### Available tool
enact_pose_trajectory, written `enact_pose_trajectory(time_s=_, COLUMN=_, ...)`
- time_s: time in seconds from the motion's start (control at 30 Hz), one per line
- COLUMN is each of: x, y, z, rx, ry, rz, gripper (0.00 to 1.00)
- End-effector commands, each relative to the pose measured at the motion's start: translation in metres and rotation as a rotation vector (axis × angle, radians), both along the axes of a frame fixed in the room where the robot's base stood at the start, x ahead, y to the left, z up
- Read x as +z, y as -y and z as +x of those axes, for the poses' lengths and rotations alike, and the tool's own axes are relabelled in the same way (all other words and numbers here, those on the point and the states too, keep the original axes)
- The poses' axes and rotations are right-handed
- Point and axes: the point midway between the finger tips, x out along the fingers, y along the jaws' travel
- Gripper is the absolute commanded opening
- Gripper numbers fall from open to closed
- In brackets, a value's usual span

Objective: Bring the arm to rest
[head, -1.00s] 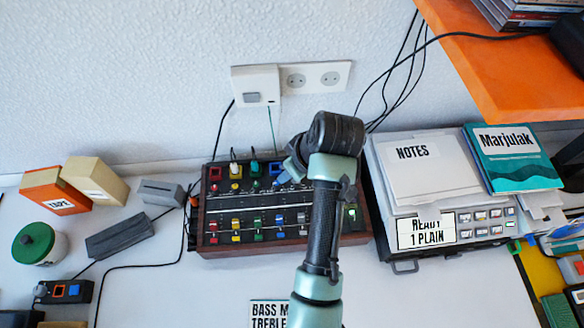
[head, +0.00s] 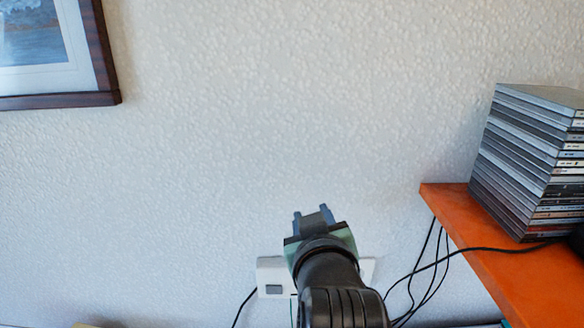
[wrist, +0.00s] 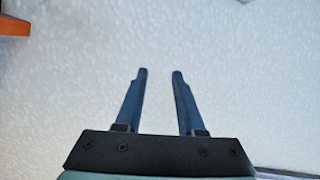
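My gripper (head: 312,211) shows at the lower middle of the head view, in front of the white textured wall (head: 250,120). My arm comes up from the bottom edge and the gripper points upward. In the wrist view, the two dark blue fingers of my gripper (wrist: 159,73) stand apart with a gap between them. Only bare wall shows in that gap, so it is open and empty. The fingers touch nothing that I can see.
An orange shelf (head: 485,262) with a stack of disc cases (head: 530,165) stands to the right, with black cables (head: 430,275) hanging under it. A wall socket plate (head: 272,277) sits behind my arm. A framed picture (head: 108,60) hangs upper left. The wall between is clear.

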Motion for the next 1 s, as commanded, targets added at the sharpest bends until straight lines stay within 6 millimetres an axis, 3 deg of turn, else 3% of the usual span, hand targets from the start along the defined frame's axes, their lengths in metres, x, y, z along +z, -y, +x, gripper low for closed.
enact_pose_trajectory(time_s=0.03, x=0.040, y=-0.004, z=-0.006, rx=-0.013, ry=0.118, rz=0.023, gripper=0.38)
enact_pose_trajectory(time_s=0.2, x=0.156, y=-0.015, z=-0.047, rx=-0.024, ry=0.483, rz=0.122, gripper=0.38)
enact_pose_trajectory(time_s=0.3, x=0.214, y=-0.022, z=-0.084, rx=-0.008, ry=0.681, rz=0.184, gripper=0.38)
enact_pose_trajectory(time_s=0.4, x=0.257, y=-0.027, z=-0.122, rx=0.016, ry=0.847, rz=0.237, gripper=0.38)
enact_pose_trajectory(time_s=0.5, x=0.284, y=-0.030, z=-0.152, rx=0.040, ry=0.963, rz=0.277, gripper=0.38)
enact_pose_trajectory(time_s=0.63, x=0.301, y=-0.032, z=-0.175, rx=0.058, ry=1.042, rz=0.303, gripper=0.38)
enact_pose_trajectory(time_s=1.0, x=0.304, y=-0.032, z=-0.179, rx=0.062, ry=1.055, rz=0.309, gripper=0.38)
